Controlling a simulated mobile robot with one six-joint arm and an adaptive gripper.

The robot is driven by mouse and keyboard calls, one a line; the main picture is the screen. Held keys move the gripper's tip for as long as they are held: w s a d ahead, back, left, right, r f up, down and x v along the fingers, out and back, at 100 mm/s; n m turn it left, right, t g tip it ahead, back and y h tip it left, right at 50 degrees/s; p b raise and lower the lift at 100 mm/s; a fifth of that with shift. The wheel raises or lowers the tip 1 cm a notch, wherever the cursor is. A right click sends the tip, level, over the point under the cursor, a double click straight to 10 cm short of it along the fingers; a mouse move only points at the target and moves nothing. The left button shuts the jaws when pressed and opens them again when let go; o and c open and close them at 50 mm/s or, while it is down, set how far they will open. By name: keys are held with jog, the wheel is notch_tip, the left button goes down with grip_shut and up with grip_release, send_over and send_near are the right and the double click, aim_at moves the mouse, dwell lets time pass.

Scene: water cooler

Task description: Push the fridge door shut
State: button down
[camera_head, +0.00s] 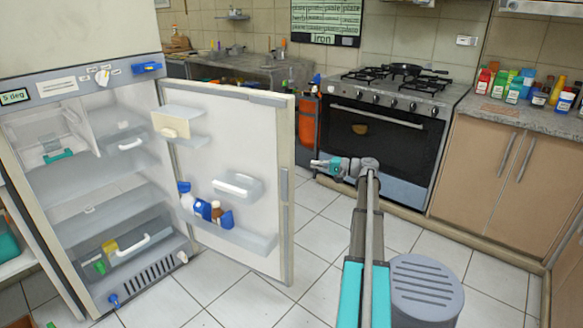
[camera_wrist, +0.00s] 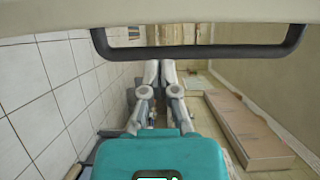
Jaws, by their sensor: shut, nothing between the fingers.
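The fridge door (camera_head: 240,150) stands wide open in the head view, its inner shelves facing me. The fridge body (camera_head: 100,180) is at the left with its inside exposed. My gripper (camera_head: 316,164) is just right of the door's free edge in the picture; whether it touches the door cannot be told. In the wrist view my gripper (camera_wrist: 160,72) has its fingers together and empty. A cream surface with a dark bar handle (camera_wrist: 200,52) crosses the top of that view and looks like the door's outer face, which is hidden in the head view.
Bottles (camera_head: 208,210) stand in the door's lower shelf. The oven (camera_head: 385,135) and cupboards (camera_head: 505,175) line the back and right. An orange cylinder (camera_head: 308,122) stands behind the door's edge. Tiled floor (camera_head: 240,300) is clear in front of the door.

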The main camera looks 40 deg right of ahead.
aim_at(292, 160)
jog(key=shift+d+r, duration=0.1)
jog(key=shift+d, duration=0.4)
jog(key=shift+x, duration=5)
jog(key=shift+s+r, duration=0.1)
jog(key=shift+s, duration=0.1)
